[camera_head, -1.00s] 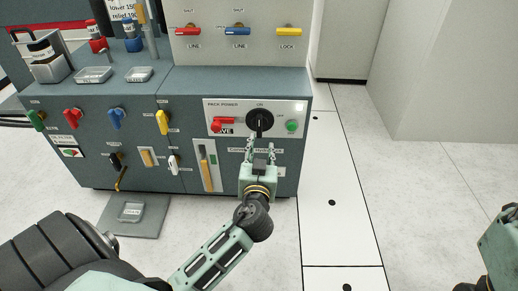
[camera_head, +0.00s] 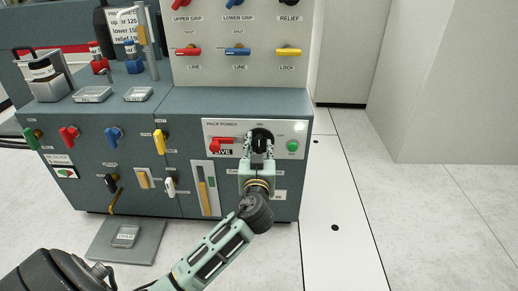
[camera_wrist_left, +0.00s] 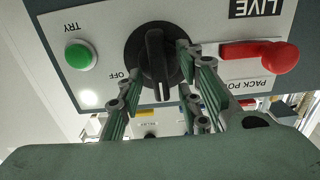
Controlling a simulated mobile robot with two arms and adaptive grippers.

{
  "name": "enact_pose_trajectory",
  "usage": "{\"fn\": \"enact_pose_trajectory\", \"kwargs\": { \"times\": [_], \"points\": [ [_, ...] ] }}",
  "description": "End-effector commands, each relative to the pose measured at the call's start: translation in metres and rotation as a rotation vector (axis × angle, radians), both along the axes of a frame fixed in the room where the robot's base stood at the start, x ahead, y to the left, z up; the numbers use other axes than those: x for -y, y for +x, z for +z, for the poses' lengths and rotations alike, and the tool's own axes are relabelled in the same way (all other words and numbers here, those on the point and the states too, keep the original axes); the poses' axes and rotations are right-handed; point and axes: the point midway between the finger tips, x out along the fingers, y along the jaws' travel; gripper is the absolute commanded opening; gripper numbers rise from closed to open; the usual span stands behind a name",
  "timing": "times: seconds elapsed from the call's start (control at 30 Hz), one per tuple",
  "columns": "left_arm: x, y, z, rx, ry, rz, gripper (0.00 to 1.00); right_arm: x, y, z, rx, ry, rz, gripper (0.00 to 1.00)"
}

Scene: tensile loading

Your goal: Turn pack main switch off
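The pack main switch is a round black rotary knob (camera_head: 262,134) on the white PACK POWER panel (camera_head: 216,126). Its raised grip is upright, towards the ON mark at the top. The OFF mark is to its right in the head view. My left gripper (camera_head: 259,146) is at the lower part of the knob and partly hides it. In the left wrist view, which is upside down, the knob (camera_wrist_left: 153,50) lies just beyond my left gripper (camera_wrist_left: 161,72). Its fingers are apart, around the line of the grip; I cannot tell whether they touch it. My right gripper is out of view.
A red LIVE lever (camera_head: 221,144) is left of the knob, close to my fingers. A green TRY button (camera_head: 292,146) is to the right. A yellow slider (camera_head: 204,197) is lower left. Open floor (camera_head: 430,230) lies right of the cabinet.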

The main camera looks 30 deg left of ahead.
Motion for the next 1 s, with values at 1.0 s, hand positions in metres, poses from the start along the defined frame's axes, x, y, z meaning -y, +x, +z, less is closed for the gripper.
{"fn": "enact_pose_trajectory", "kwargs": {
  "times": [1.0],
  "points": [
    [0.0011, 0.0, 0.0007, -0.044, 0.07, 0.001, 0.0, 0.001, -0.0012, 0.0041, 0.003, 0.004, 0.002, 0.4]
  ]
}}
